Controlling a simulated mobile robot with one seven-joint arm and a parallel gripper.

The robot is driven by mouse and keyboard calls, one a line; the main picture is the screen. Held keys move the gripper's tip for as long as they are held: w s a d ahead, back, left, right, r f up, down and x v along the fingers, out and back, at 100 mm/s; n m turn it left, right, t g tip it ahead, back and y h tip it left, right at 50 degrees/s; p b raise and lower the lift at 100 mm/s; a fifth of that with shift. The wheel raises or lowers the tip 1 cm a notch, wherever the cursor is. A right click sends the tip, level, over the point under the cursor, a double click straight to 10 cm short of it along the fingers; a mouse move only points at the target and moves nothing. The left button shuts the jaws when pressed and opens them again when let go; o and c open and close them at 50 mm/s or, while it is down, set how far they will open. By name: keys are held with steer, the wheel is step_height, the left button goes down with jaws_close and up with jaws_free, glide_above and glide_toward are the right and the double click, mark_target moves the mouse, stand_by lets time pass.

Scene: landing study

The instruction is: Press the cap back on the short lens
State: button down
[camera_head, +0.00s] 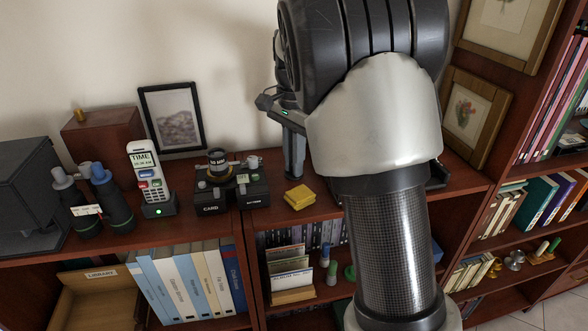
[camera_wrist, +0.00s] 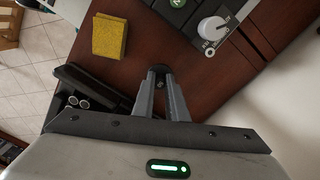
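I cannot tell whether this is the fingertips or a small held piece. No separate cap is clearly visible.
A yellow block (camera_head: 299,197) lies near the front edge; it also shows in the wrist view (camera_wrist: 108,36). Black boxes with knobs (camera_head: 210,196), a phone (camera_head: 150,180), binoculars (camera_head: 106,200) and a picture frame (camera_head: 173,118) stand left. My arm hides the right part.

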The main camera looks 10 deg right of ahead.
steer(key=shift+r+p, duration=2.35)
steer(key=shift+r, duration=0.1)
steer(key=c, duration=2.3)
jaws_free()
jaws_close()
